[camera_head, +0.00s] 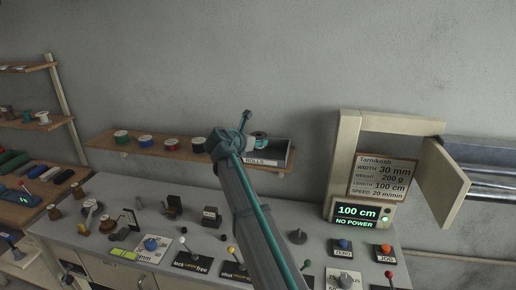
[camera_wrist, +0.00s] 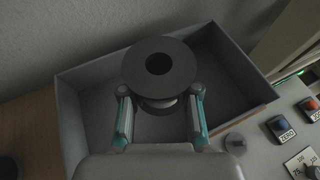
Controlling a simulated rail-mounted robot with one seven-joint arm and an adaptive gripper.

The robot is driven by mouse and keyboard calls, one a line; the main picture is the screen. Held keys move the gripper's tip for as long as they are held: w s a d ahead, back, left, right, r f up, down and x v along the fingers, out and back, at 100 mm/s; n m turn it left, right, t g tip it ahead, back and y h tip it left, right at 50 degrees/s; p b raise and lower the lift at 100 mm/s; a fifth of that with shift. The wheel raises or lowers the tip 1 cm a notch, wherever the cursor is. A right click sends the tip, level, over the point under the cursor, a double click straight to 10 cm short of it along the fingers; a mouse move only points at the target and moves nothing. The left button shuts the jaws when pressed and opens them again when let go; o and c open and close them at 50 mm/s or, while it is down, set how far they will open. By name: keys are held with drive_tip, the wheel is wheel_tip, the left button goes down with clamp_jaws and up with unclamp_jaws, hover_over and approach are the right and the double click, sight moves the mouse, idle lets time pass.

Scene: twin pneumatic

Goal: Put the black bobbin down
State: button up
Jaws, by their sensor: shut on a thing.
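The black bobbin (camera_wrist: 178,76) is between the two teal-edged fingers of my gripper (camera_wrist: 160,92) in the wrist view. Its dark round flange with a centre hole faces the camera, and a paler part shows below the flange. My gripper is shut on it. The bobbin is in front of the grey open box (camera_wrist: 87,75); whether it touches the box floor I cannot tell. In the head view my gripper (camera_head: 256,140) is at the box labelled ROLLS (camera_head: 281,160), and the bobbin (camera_head: 260,134) shows small beside the fingers.
A wooden shelf (camera_head: 150,150) left of the box carries several spools. The box walls surround the bobbin's area. A beige display unit (camera_head: 362,211) reading NO POWER, with an open door (camera_head: 441,180), stands to the right. Knobs and levers crowd the bench (camera_head: 170,240) below.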

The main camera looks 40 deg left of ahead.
sight(258, 155)
drive_tip(key=shift+f, duration=1.55)
drive_tip(key=shift+f, duration=0.1)
drive_tip(key=o, duration=0.9)
drive_tip(key=shift+o, duration=0.2)
drive_tip(key=shift+a, duration=0.1)
drive_tip(key=b+v, duration=0.2)
drive_tip(key=v, duration=1)
drive_tip(key=shift+b, duration=0.3)
